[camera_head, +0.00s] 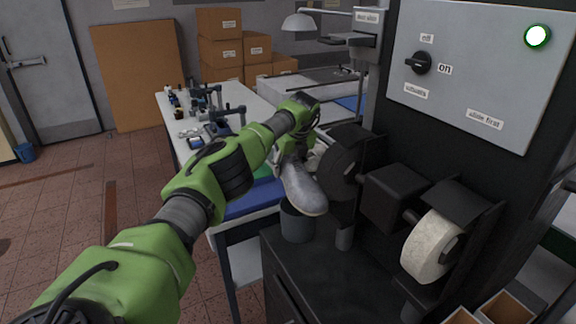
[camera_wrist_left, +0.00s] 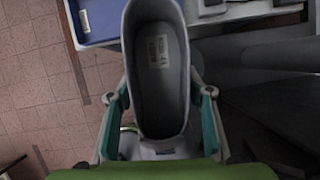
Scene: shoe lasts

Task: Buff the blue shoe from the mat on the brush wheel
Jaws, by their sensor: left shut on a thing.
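A grey-blue shoe (camera_head: 302,188) hangs toe down from my left gripper (camera_head: 296,150), beside the machine's left hooded wheel. In the left wrist view the shoe (camera_wrist_left: 160,60) shows its opening and a label inside, between the fingers of my left gripper (camera_wrist_left: 165,95), which is shut on it. A dark hooded wheel (camera_head: 345,160) is just right of the shoe; I cannot tell if they touch. A pale wheel (camera_head: 432,246) sits on the right end of the same motor. A blue surface (camera_head: 255,201) lies on the table's near end. My right gripper is not in view.
The control panel (camera_head: 470,75) has a black knob (camera_head: 418,63) and a lit lamp (camera_head: 537,36). A grey cup (camera_head: 297,222) stands below the shoe on the dark bench (camera_head: 345,275). Clamps and small bottles crowd the white table (camera_head: 245,105). Open floor lies left.

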